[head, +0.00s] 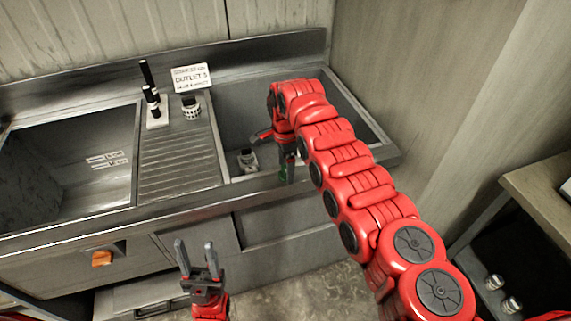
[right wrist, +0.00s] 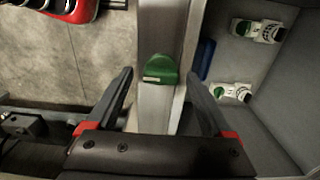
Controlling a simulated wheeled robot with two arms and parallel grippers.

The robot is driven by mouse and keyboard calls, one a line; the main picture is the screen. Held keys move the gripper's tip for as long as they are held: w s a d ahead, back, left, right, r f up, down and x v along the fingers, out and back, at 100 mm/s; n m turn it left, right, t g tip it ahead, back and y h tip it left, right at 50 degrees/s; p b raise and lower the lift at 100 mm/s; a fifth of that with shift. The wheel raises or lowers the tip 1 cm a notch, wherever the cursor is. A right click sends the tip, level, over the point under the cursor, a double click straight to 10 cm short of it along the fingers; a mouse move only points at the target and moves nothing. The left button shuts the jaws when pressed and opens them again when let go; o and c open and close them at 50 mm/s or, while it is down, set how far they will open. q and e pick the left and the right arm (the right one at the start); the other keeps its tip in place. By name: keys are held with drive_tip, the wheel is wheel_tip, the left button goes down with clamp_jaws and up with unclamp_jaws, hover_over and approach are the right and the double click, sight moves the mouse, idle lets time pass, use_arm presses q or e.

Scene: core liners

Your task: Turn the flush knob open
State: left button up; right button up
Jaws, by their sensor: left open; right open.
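A green knob (right wrist: 159,69) sits on the grey front edge of the right-hand sink (head: 232,140). In the head view only a bit of green (head: 283,173) shows there, mostly hidden by my right gripper. My right gripper (head: 277,152) is open at the sink's front edge. In the right wrist view its fingers (right wrist: 160,77) stand on either side of the green knob, with gaps between. An orange knob (head: 101,258) is on the cabinet front at the left. My left gripper (head: 195,246) is open and empty, low in front of the cabinet.
Small white and green fittings (right wrist: 231,92) lie inside the right-hand sink, beside a blue strip (right wrist: 205,60). A label card (head: 192,77), a knurled piece (head: 191,106) and a black-handled holder (head: 155,108) stand behind the ribbed drainboard (head: 178,165). A side bench (head: 545,185) stands at the right.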

drive_tip(key=shift+f, duration=0.1)
clamp_jaws()
idle(0.4)
